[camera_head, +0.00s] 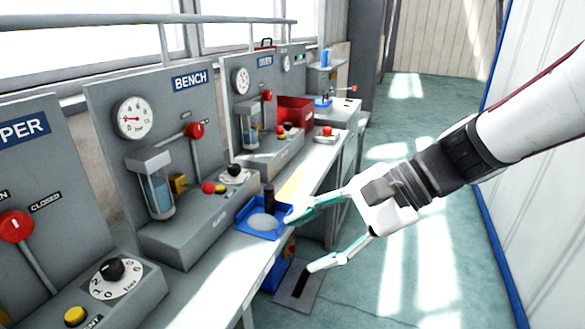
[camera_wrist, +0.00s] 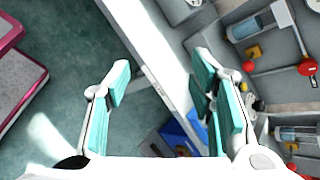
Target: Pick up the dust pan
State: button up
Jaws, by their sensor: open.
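A shallow blue tray-like pan (camera_head: 258,232) sits at the front edge of the bench in the head view. It has a pale round patch inside and a dark upright post at its back. It may be the dust pan, but I cannot tell for sure. My gripper (camera_head: 302,243) is open and empty, just right of the pan, with its upper fingertip close to the pan's right edge. I cannot tell whether they touch. In the wrist view my gripper (camera_wrist: 163,68) has its fingers wide apart, and blue surfaces (camera_wrist: 175,136) show partly hidden behind the right finger.
The bench (camera_head: 228,262) carries grey panels with gauges, levers and knobs. A red box (camera_head: 295,111) stands farther back. A blue bin (camera_head: 270,274) and a dark slotted plate (camera_head: 299,287) are below the bench edge. Open green floor (camera_head: 430,260) lies to the right.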

jog(key=w+a+f+m+t+y+b, duration=0.1)
jog(key=w+f+m+t+y+b, duration=0.15)
jog(key=w, duration=0.45)
jog(key=w+a+f+m+t+y+b, duration=0.1)
jog(key=w+f+m+y+b, duration=0.1)
jog(key=w+f+m, duration=0.35)
jog(key=m+t+b, duration=0.4)
jog(key=m+t, duration=0.1)
jog(key=m, duration=0.1)
send_near(269, 192)
jog(key=shift+y, duration=0.35)
jog(key=w+a+f, duration=0.1)
jog(key=w+a+f+b, duration=0.1)
jog(key=w+a, duration=0.1)
jog(key=shift+w+a+f, duration=0.1)
jog(key=shift+w+a, duration=0.05)
jog(key=shift+a, duration=0.2)
jog(key=shift+t, duration=0.25)
jog(key=shift+r+b+x, duration=0.2)
jog(key=shift+b+x, duration=0.6)
jog(key=shift+x, duration=2.2)
jog(key=shift+w, duration=0.1)
grip_shut()
